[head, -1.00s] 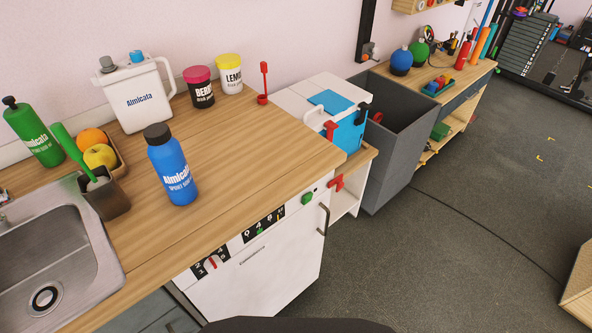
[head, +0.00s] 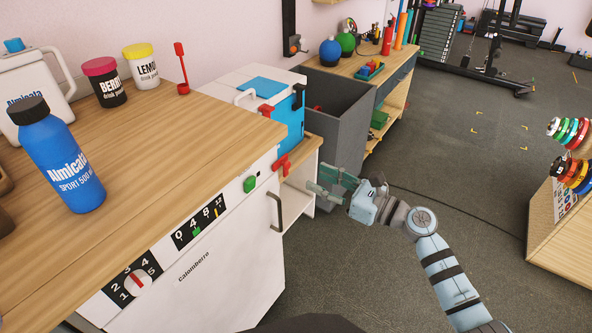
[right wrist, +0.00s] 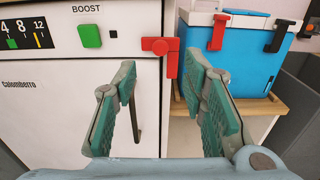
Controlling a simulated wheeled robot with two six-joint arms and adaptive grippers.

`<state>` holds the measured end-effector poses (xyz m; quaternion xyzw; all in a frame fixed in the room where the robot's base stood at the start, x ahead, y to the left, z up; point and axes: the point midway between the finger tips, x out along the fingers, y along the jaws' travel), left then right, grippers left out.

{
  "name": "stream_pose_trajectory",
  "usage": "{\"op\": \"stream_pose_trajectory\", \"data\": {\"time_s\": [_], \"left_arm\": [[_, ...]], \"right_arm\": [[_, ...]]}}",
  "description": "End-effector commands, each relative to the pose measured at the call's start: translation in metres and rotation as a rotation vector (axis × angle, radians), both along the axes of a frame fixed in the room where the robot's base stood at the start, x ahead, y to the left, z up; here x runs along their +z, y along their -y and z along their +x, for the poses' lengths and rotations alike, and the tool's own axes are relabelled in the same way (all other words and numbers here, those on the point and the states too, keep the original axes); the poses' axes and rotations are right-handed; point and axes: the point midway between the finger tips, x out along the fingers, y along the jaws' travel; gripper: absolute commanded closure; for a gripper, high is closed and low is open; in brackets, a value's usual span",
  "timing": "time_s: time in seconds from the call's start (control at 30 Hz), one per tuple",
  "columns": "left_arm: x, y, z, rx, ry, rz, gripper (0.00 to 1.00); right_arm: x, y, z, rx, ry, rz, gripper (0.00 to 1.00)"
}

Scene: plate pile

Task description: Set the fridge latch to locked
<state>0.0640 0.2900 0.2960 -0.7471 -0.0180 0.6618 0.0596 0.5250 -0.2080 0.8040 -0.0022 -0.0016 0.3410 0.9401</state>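The white fridge (head: 235,275) stands under the wooden counter, with a dark vertical handle (head: 277,211) on its front. The red latch (head: 281,165) is at the top right edge of the fridge front. In the right wrist view the latch (right wrist: 170,57) has a short horizontal top part and a leg pointing down at its right end. My right gripper (head: 329,182) is open and empty, to the right of the latch and apart from it. In the right wrist view the open fingers (right wrist: 161,92) frame the space below the latch. My left gripper is not in view.
A green button (right wrist: 90,36) marked BOOST is left of the latch. A blue and white cooler (head: 289,115) with red and black clips stands on a shelf behind. A grey bin (head: 345,130) stands beyond it. Open floor lies to the right.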

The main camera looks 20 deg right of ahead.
Motion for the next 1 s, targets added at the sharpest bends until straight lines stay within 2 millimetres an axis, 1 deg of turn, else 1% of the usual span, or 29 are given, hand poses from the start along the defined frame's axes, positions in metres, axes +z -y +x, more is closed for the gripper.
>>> {"op": "stream_pose_trajectory", "data": {"time_s": [0.03,0.1,0.2,0.3,0.43,0.63,0.67,0.8,0.9,1.0], "left_arm": [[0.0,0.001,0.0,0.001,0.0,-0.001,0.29],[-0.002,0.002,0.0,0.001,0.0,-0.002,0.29],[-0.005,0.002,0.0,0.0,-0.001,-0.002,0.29],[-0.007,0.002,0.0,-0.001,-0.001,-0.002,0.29],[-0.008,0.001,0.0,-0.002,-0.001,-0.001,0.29],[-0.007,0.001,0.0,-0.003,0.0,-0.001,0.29],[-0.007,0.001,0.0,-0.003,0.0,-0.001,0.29],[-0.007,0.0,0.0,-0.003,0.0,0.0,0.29],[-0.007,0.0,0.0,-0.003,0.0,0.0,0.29],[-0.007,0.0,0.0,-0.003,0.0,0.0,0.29]], "right_arm": [[0.002,-0.01,0.012,-0.002,0.003,0.007,0.61],[0.0,-0.022,0.028,-0.002,0.001,0.006,0.61],[-0.001,-0.037,0.045,-0.002,-0.001,0.006,0.61],[-0.001,-0.045,0.056,-0.003,-0.002,0.004,0.61],[-0.001,-0.051,0.062,-0.002,-0.003,0.004,0.61],[-0.001,-0.051,0.062,-0.003,-0.003,0.004,0.61],[-0.001,-0.051,0.062,-0.003,-0.003,0.004,0.63],[-0.001,-0.05,0.062,-0.004,-0.004,0.005,0.85],[-0.001,-0.05,0.062,-0.004,-0.004,0.005,1.0],[-0.001,-0.05,0.062,-0.004,-0.004,0.005,1.0]]}}
